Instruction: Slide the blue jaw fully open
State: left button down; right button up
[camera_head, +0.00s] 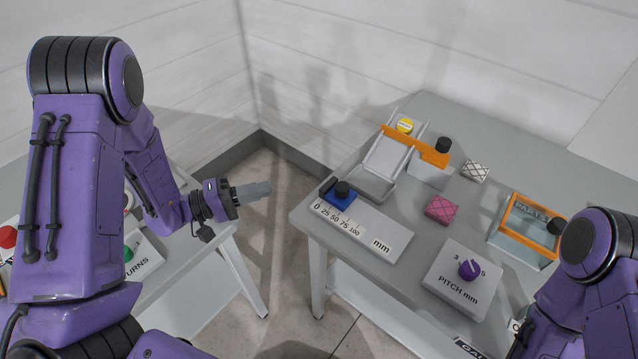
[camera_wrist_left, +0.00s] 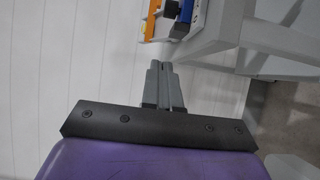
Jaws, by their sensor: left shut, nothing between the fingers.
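The blue jaw (camera_head: 338,201) with a black knob (camera_head: 342,188) sits at the left, 0 end of a white scale plate (camera_head: 375,236) marked 0 to 100 mm, on the right-hand table. My left gripper (camera_head: 268,188) is in the gap left of that table, shut and empty, apart from the jaw. In the left wrist view its fingers (camera_wrist_left: 168,66) lie together, and a small part of the blue jaw (camera_wrist_left: 186,12) shows at the top edge. My right arm shows at the lower right; its gripper is out of view.
The grey table (camera_head: 302,214) also bears a tray with an orange bar (camera_head: 414,144), a pink patterned block (camera_head: 442,208), a white patterned block (camera_head: 475,171), an orange-framed parts box (camera_head: 506,243) and a pitch dial (camera_head: 469,269). Floor shows between the tables.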

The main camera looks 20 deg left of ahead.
aim_at(342, 192)
pick_arm(q)
jog(key=p+x, duration=0.1)
jog(key=x, duration=0.3)
jog(key=s+d+p+x, duration=0.1)
jog(key=x, duration=0.3)
jog(key=p+x, duration=0.1)
jog(key=x, duration=0.3)
jog(key=shift+s+d, duration=0.15)
jog(key=shift+d, duration=0.2)
jog(key=shift+s+d+f+p, duration=0.1)
jog(key=shift+d+p, duration=0.2)
jog(key=shift+d, duration=0.05)
jog(key=shift+s+d+p, duration=0.3)
jog(key=shift+s+d, duration=0.05)
jog(key=shift+d, duration=0.6)
jog(key=shift+s+d+p, duration=0.25)
jog(key=shift+s+d, duration=0.1)
jog(key=shift+d, duration=0.55)
